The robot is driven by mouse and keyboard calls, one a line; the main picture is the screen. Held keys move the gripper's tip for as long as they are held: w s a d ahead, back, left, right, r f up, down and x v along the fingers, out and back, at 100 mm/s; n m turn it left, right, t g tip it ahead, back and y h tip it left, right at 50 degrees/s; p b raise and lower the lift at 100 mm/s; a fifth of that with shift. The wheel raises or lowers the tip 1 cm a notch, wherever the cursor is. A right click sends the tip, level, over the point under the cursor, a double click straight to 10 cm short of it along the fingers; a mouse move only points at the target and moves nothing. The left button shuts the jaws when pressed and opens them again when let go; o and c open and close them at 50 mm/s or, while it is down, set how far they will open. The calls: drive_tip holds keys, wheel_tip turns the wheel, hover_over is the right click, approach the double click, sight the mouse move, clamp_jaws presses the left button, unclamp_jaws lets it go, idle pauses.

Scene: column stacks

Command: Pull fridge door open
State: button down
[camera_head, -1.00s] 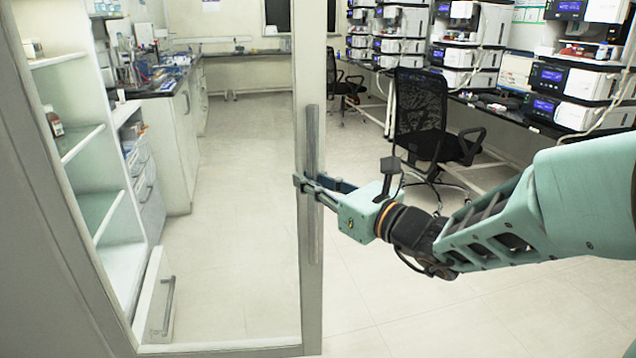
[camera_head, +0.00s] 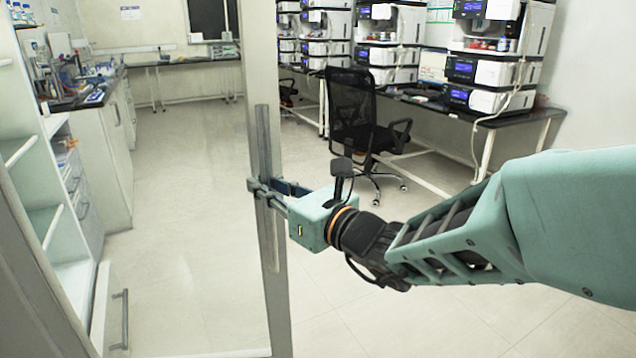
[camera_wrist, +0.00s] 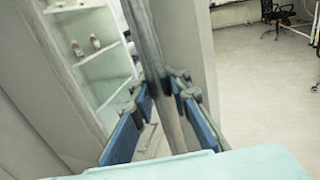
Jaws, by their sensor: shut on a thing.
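The fridge door is a glass panel in a grey frame (camera_head: 245,90), swung out from the cabinet in the head view. Its long vertical grey handle (camera_head: 266,225) runs along the free edge of the frame. My gripper (camera_head: 262,187) is shut on the handle at about its middle. In the wrist view the gripper's blue-padded fingers (camera_wrist: 160,90) stand on either side of the handle (camera_wrist: 148,40). The fridge's inside, with white shelves (camera_head: 25,150), shows at the left. The fridge shelves (camera_wrist: 100,50) also show in the wrist view, with small bottles on them.
A black office chair (camera_head: 352,115) stands behind the arm at the right. A bench (camera_head: 480,115) with stacked instruments lines the right wall, and a counter (camera_head: 100,100) stands at the back left. The tiled floor between is clear.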

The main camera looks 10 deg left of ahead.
drive_tip(key=shift+d+t, duration=0.3)
drive_tip(key=shift+d, duration=0.15)
drive_tip(key=shift+s, duration=0.1)
drive_tip(key=c, duration=2)
unclamp_jaws()
drive_tip(key=shift+d, duration=0.1)
drive_tip(key=shift+o, duration=0.6)
drive_tip(key=shift+s, duration=0.1)
drive_tip(key=shift+a, duration=0.2)
